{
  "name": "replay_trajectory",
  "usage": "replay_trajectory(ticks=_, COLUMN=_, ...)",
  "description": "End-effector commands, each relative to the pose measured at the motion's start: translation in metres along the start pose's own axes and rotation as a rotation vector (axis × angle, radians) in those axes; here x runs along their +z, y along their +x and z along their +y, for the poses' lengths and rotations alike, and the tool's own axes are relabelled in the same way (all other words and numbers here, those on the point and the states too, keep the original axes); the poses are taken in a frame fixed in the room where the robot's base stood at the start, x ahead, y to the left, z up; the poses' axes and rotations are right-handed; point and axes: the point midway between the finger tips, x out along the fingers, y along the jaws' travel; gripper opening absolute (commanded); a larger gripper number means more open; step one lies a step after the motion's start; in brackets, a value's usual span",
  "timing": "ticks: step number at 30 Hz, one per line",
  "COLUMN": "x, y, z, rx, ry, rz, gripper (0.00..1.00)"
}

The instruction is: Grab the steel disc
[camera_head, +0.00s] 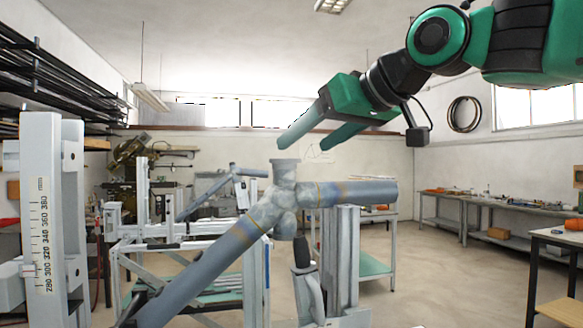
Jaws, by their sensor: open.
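My gripper (304,145) is in the upper middle, green, with its two fingers apart and nothing seen between them. It points down and to the left. Just below the left fingertip, a short grey flanged cap (285,162) tops the joint of a grey tube frame (222,252). The cap has a flat round top and may be the steel disc; I cannot tell whether it is a separate piece. The fingertips look apart from it, but the depth between them is unclear. No other steel disc can be made out.
A grey post with a scale (44,210) stands at the left. A black-handled clamp (306,280) and a grey upright (342,262) stand under the joint. Workbenches (470,200) line the right wall, with open floor before them.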

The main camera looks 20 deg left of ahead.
Motion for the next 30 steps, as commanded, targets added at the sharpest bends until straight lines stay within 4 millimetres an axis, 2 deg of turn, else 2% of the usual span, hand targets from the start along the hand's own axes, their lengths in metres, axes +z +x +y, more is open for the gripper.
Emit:
replay_trajectory(ticks=2, x=0.001, y=0.010, z=0.000, rx=-0.001, ry=0.000, rz=-0.001, gripper=0.72)
replay_trajectory(ticks=8, x=0.002, y=0.021, z=0.000, rx=0.001, ry=0.001, rz=-0.002, gripper=0.72)
replay_trajectory(ticks=18, x=0.004, y=0.063, z=-0.002, rx=0.001, ry=0.001, rz=-0.001, gripper=0.72)
replay_trajectory(ticks=25, x=0.004, y=0.065, z=-0.001, rx=0.002, ry=0.001, rz=0.000, gripper=0.72)
replay_trajectory(ticks=26, x=0.004, y=0.065, z=-0.001, rx=0.002, ry=0.001, rz=0.000, gripper=0.67)
replay_trajectory(ticks=30, x=0.004, y=0.065, z=0.000, rx=0.003, ry=0.001, rz=-0.001, gripper=0.33)
